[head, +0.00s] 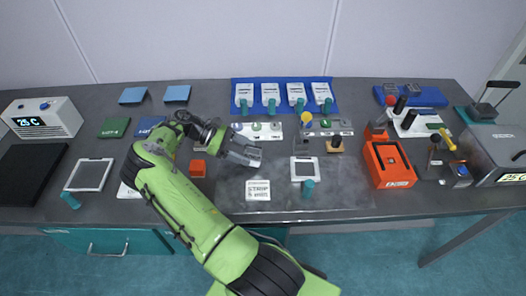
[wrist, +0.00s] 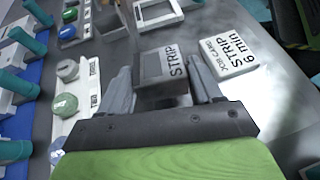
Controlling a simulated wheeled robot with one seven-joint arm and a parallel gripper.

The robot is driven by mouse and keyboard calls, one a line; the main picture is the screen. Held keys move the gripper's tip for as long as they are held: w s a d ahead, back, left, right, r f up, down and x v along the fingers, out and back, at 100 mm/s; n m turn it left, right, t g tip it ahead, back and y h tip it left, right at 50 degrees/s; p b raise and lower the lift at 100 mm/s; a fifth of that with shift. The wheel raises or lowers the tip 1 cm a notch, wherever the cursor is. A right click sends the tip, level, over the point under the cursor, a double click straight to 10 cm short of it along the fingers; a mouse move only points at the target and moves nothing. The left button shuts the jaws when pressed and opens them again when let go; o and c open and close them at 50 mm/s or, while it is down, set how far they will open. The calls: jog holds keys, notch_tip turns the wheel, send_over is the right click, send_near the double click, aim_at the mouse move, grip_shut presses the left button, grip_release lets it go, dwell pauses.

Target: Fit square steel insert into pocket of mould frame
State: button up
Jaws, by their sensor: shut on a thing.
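My gripper (wrist: 162,88) is shut on a grey square steel insert (wrist: 152,62) marked STRIP, which lies between its two fingers in the wrist view. In the head view my gripper (head: 246,154) is over the middle of the bench, and the insert is hard to tell from the fingers. A white mould frame (head: 294,177) with a grey middle and a teal handle (head: 308,187) lies to the right of my gripper. Part of this frame (wrist: 178,20) shows at the top of the wrist view, apart from the insert. I cannot tell the insert's height above the bench.
A white job card (head: 257,190) reading STRIP lies just in front of my gripper. A row of knobs (wrist: 66,104) on a white base stands behind it. An orange box (head: 390,165) is at the right. Another white frame (head: 72,187) lies at the left. Bench between card and frame is clear.

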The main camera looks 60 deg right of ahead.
jog(key=shift+w+a, duration=0.2)
jog(key=shift+w, duration=0.25)
jog(key=s+d, duration=0.1)
jog(key=s, duration=0.3)
jog(key=s+d, duration=0.2)
jog(key=s, duration=0.2)
jog(key=s+d+b, duration=0.1)
jog(key=s, duration=0.4)
jog(key=shift+s+d, duration=0.1)
jog(key=shift+d, duration=0.25)
jog(key=s, duration=0.1)
jog(key=s+d, duration=0.1)
jog(key=s, duration=0.2)
jog(key=shift+d+f, duration=0.15)
jog(key=shift+f, duration=0.2)
jog(key=shift+d+f, duration=0.1)
jog(key=shift+f, duration=0.05)
jog(key=o, duration=1.4)
